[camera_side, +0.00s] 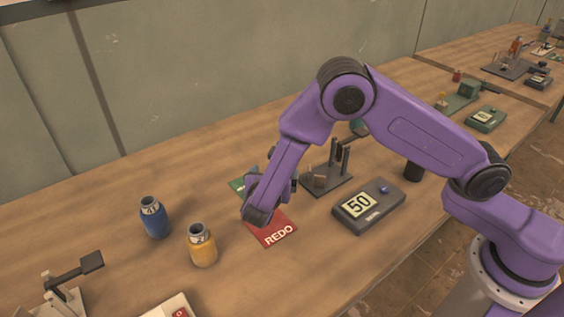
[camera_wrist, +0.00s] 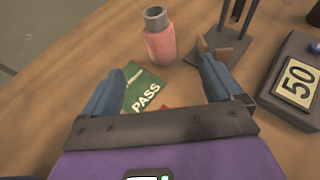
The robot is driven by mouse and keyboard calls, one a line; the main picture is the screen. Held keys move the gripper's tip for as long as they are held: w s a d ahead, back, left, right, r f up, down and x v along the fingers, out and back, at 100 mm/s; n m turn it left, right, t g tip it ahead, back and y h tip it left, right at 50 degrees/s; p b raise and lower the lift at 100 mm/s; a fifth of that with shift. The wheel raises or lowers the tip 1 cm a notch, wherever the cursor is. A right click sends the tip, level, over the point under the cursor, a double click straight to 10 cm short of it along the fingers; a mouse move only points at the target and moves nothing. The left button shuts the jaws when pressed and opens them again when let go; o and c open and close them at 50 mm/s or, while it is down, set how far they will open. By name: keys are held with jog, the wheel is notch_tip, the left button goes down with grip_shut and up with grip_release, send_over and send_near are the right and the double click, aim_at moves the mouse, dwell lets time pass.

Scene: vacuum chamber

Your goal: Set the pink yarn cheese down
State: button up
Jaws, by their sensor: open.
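The pink yarn cheese (camera_wrist: 160,43), a pink body with a grey tube top, stands upright in the wrist view. It is at the far edge of the green PASS card (camera_wrist: 146,88); I cannot tell whether its base touches the card. My gripper (camera_wrist: 160,68) is open and empty, its two blue fingers spread on the near side of the cheese, apart from it. In the side view, my gripper (camera_side: 262,203) is low over the cards and largely hides the cheese. The red REDO card (camera_side: 272,229) lies flat beside the green card (camera_side: 238,185).
A grey box reading 50 (camera_side: 368,205) and a dark pronged stand (camera_side: 328,180) are to the right. Blue (camera_side: 155,218) and yellow (camera_side: 202,246) cheeses stand to the left. The wooden table in front of the REDO card is clear.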

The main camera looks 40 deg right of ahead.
jog(key=x, duration=1.7)
jog(key=shift+w+d+r, duration=0.15)
jog(key=shift+w, duration=0.05)
jog(key=shift+c, duration=0.2)
jog(key=shift+r, duration=0.1)
jog(key=c, duration=1.2)
